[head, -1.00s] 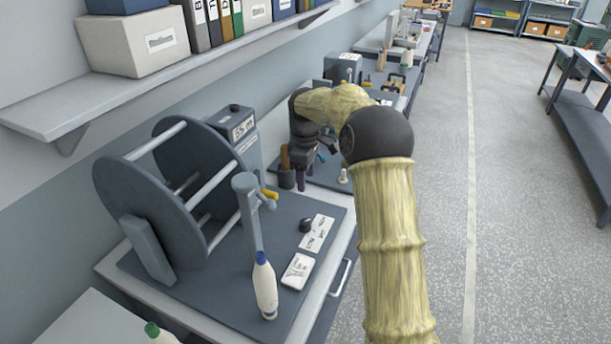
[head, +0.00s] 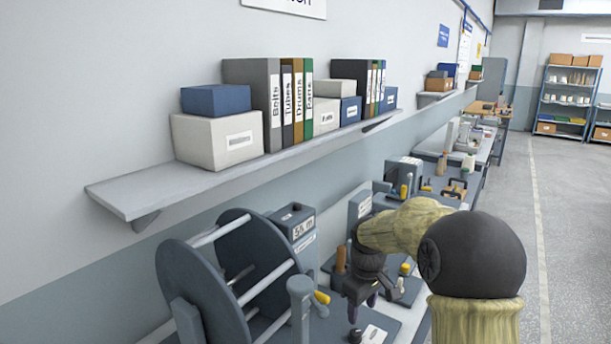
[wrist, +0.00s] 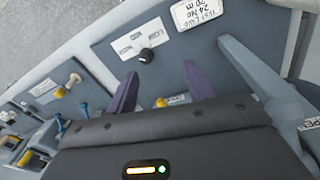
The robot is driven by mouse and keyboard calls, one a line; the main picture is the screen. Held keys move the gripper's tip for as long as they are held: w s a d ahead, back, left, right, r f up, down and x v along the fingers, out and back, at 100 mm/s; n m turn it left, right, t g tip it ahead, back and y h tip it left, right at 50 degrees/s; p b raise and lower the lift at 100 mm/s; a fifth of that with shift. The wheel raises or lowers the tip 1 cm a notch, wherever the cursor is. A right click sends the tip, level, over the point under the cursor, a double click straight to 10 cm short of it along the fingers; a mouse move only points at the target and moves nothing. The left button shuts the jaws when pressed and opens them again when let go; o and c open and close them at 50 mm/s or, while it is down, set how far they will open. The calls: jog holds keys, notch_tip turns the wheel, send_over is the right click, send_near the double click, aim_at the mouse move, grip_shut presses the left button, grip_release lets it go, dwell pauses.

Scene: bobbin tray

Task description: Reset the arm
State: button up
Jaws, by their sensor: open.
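My gripper (head: 364,308) is open over the workbench, on a bent arm with straw-coloured sleeves and a black joint. Its two purple fingers also show in the wrist view (wrist: 162,90), apart, with nothing between them. Beyond the fingertips, a black knob (wrist: 147,55) stands on the dark board beside white label cards (wrist: 136,40). The gripper appears to be above the board, not touching it.
A large grey reel (head: 225,285) stands left of my gripper, with a grey post (head: 300,312) and yellow lever between them. A wall shelf (head: 135,195) with boxes and binders runs above. Another bench (head: 485,150) stands farther back. The floor aisle (head: 560,230) at right is clear.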

jog(key=s+f+m+t, duration=0.1)
jog(key=s+m, duration=0.3)
jog(key=s, duration=0.6)
jog(key=s+d+f+m, duration=0.1)
jog(key=s+m, duration=0.3)
jog(key=s, duration=0.7)
jog(key=shift+s+d+f+t, duration=0.25)
jog(key=shift+f+t, duration=0.15)
jog(key=shift+f, duration=0.2)
dwell(2.7)
